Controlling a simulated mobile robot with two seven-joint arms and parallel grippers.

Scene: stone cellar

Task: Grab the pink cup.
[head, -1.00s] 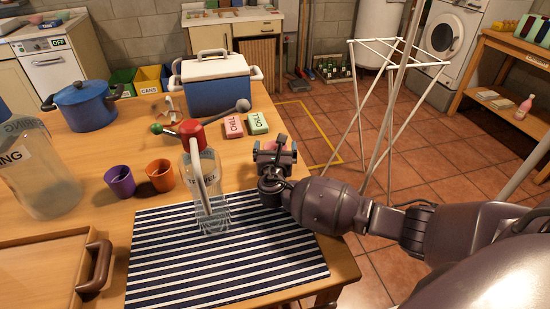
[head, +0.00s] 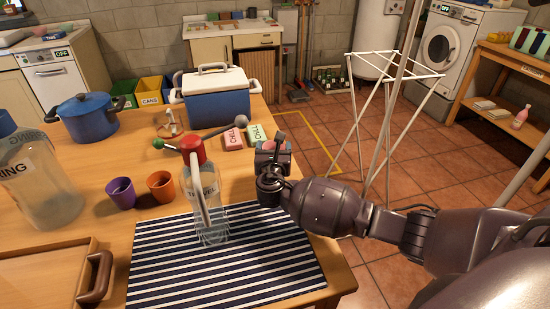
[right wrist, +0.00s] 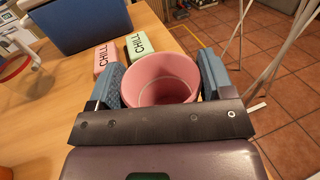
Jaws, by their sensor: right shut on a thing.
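The pink cup (right wrist: 161,80) is in the right wrist view, upright with its open rim toward the camera. My right gripper (right wrist: 160,85) has a blue-padded finger on each side of the cup and is shut on it. In the head view the right gripper (head: 272,158) is at the table's right edge, beyond the striped mat. Only a bit of pink shows between its fingers there, and the rest of the cup is hidden. I cannot tell whether the cup touches the table. My left gripper is not in view.
A pink block (head: 233,138) and a green block (head: 255,134) marked CHILL lie just beyond the gripper. A red-topped clear bottle (head: 203,190) stands on the striped mat (head: 270,255). Purple (head: 121,193) and orange (head: 161,186) cups stand left. A white rack (head: 395,65) stands right of the table.

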